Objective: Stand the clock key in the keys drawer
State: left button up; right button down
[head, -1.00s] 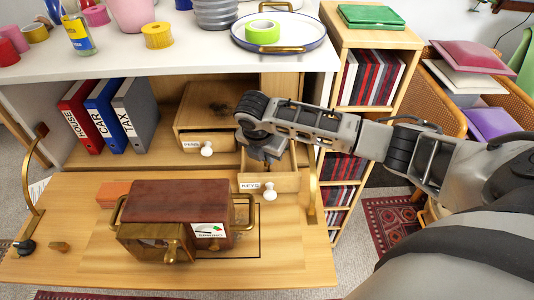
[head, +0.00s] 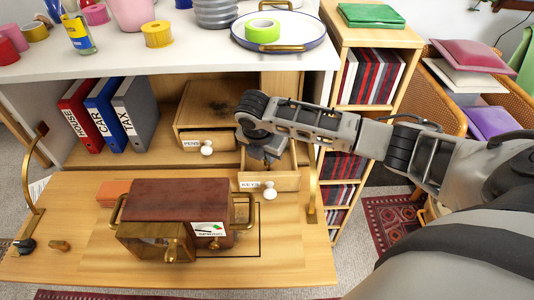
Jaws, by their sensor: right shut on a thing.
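The keys drawer (head: 287,182), labelled KEYS with a white knob, is pulled open under the desk's shelf. My right gripper (head: 268,162) points down into the open drawer, behind its front. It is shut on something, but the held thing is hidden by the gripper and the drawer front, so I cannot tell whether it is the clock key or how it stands. A dark red-brown clock case with brass handles (head: 180,197) lies on the fold-down desk flap, with a label on its side. My left gripper is out of view.
The pens drawer (head: 222,138) sits just left of the keys drawer, slightly open. Red, blue and grey binders (head: 135,115) stand further left. A small brass piece (head: 59,246) and an orange block (head: 113,194) lie on the flap. A bookcase (head: 373,38) stands close on the right.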

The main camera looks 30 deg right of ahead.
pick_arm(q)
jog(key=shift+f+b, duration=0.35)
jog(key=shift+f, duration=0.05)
pick_arm(e)
jog(key=shift+f, duration=1.05)
jog(key=c, duration=1.5)
grip_release()
jog(key=shift+r, duration=0.1)
jog(key=shift+a+r, duration=0.1)
jog(key=shift+r, duration=0.2)
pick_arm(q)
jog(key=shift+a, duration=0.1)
pick_arm(e)
jog(key=v, duration=1.5)
jog(key=shift+s, duration=0.2)
